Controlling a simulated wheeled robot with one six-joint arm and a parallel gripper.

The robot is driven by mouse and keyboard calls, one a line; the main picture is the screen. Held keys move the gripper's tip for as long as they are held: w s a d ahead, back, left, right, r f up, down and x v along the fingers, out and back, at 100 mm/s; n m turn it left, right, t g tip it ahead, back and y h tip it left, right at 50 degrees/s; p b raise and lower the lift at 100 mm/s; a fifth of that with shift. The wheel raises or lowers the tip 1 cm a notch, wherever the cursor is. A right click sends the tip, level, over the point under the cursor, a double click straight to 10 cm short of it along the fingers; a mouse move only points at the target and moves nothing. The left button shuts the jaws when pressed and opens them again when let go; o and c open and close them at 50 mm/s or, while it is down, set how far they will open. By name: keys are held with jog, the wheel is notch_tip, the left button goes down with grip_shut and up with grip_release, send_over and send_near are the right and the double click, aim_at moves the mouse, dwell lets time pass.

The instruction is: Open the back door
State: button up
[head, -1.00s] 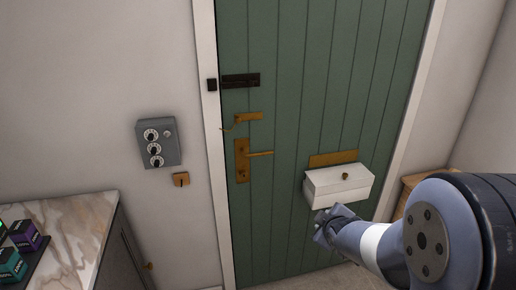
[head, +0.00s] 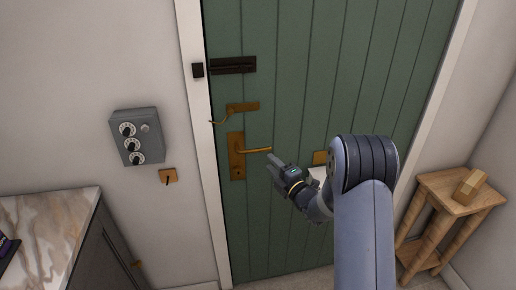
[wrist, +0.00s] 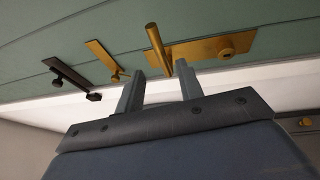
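The green back door (head: 290,110) is shut in its white frame. A brass lever handle (head: 258,150) sticks out level to the right from its brass plate (head: 236,160). Above it are a brass hook latch (head: 242,107) and a dark bolt (head: 238,65) near the frame. My gripper (head: 273,166) is just below and right of the lever's free end. In the wrist view my gripper (wrist: 158,82) is open and empty. The lever (wrist: 157,46) shows beyond the gap between its fingers, with the brass latch (wrist: 104,58) and dark bolt (wrist: 72,77) to the left.
A grey dial box (head: 137,136) and a small brass fitting (head: 168,176) are on the left wall. A marble-topped cabinet (head: 45,225) stands below. A wooden stool (head: 460,190) with a block stands right.

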aim_at(258, 150)
jog(key=p+x, duration=0.2)
jog(key=x, duration=0.6)
jog(key=shift+w+a+p, duration=0.25)
jog(key=shift+w+p, duration=0.05)
jog(key=shift+p, duration=0.05)
grip_shut()
